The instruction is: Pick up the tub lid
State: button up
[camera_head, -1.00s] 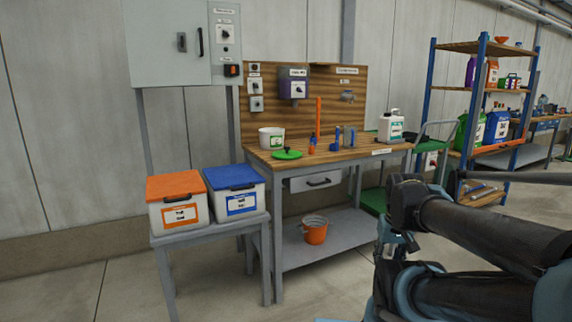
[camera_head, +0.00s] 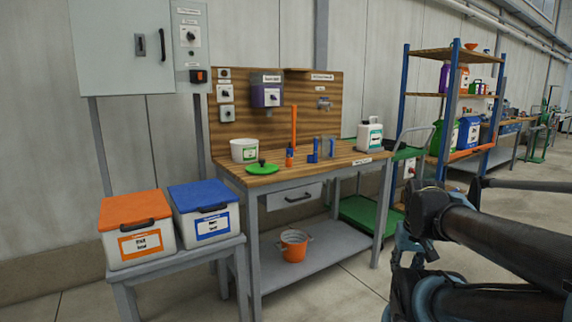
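The tub lid, a green disc with a small knob (camera_head: 262,169), lies on the front left part of the wooden workbench top (camera_head: 325,168). A white tub (camera_head: 244,151) with a green label stands open behind it and to its left. My arm is folded at the lower right of the view, in front of the bench and well apart from the lid. I cannot make out my gripper's fingers in this view.
Two lidded boxes, orange-lidded (camera_head: 137,229) and blue-lidded (camera_head: 205,212), stand on a low table at left. A bottle (camera_head: 290,157), blue items (camera_head: 314,150) and a white canister (camera_head: 369,135) stand on the bench. An orange bucket (camera_head: 294,246) sits on its lower shelf.

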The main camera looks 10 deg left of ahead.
aim_at(262, 168)
jog(key=u, duration=0.05)
jog(key=i, duration=1.2)
jog(key=u, duration=0.35)
